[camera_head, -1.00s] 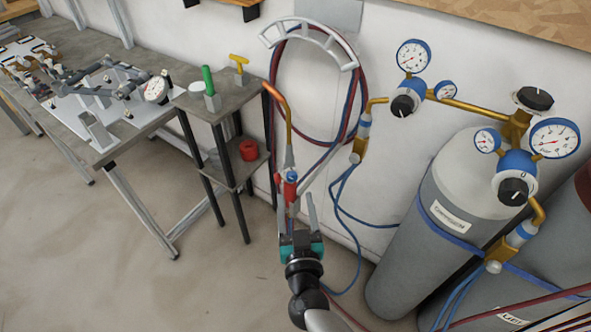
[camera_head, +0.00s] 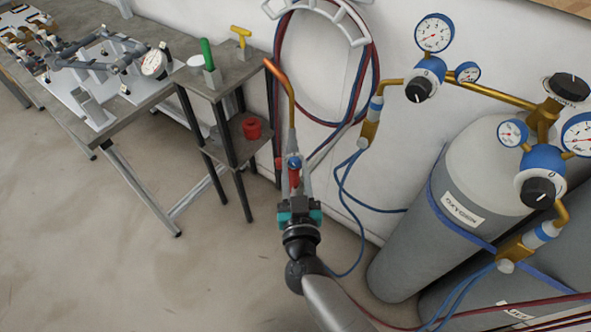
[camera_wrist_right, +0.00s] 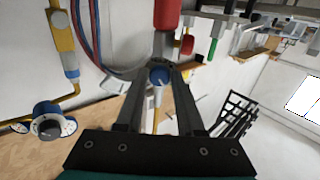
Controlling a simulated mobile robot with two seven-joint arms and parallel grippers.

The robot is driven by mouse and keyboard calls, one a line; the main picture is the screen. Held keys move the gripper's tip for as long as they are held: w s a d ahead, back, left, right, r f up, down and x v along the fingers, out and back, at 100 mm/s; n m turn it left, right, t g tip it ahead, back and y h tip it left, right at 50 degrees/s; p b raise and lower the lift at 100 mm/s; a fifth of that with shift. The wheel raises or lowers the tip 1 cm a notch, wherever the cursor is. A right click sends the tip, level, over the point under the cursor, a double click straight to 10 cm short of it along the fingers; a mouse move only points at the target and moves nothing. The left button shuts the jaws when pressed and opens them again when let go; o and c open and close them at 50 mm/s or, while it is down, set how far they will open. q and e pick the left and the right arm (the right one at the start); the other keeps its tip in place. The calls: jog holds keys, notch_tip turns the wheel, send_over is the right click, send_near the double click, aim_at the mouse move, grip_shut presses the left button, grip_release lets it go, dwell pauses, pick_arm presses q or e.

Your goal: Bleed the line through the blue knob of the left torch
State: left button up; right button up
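The torch hangs at the wall with its copper tip (camera_head: 279,79) pointing up and left. In the right wrist view, the blue knob (camera_wrist_right: 158,76) sits between the tips of the open gripper (camera_wrist_right: 160,80). A red torch part (camera_wrist_right: 166,16) is beyond it. I cannot tell whether the fingers touch the knob. My left gripper is not in view.
A small stand (camera_head: 238,76) with green and yellow pieces and a red cup (camera_head: 252,127) is left of the torch. Gas cylinders (camera_head: 425,245) with gauges stand right. Hoses (camera_head: 352,200) hang close behind my arm. The floor at left is clear.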

grip_shut()
jog(key=shift+m, duration=0.3)
jog(key=shift+m+p, duration=0.8)
jog(key=shift+m, duration=0.4)
jog(key=shift+m+g+p, duration=0.3)
jog(key=shift+m+p, duration=0.15)
jog(key=shift+m, duration=1.45)
jog(key=shift+o, duration=2.4)
grip_release()
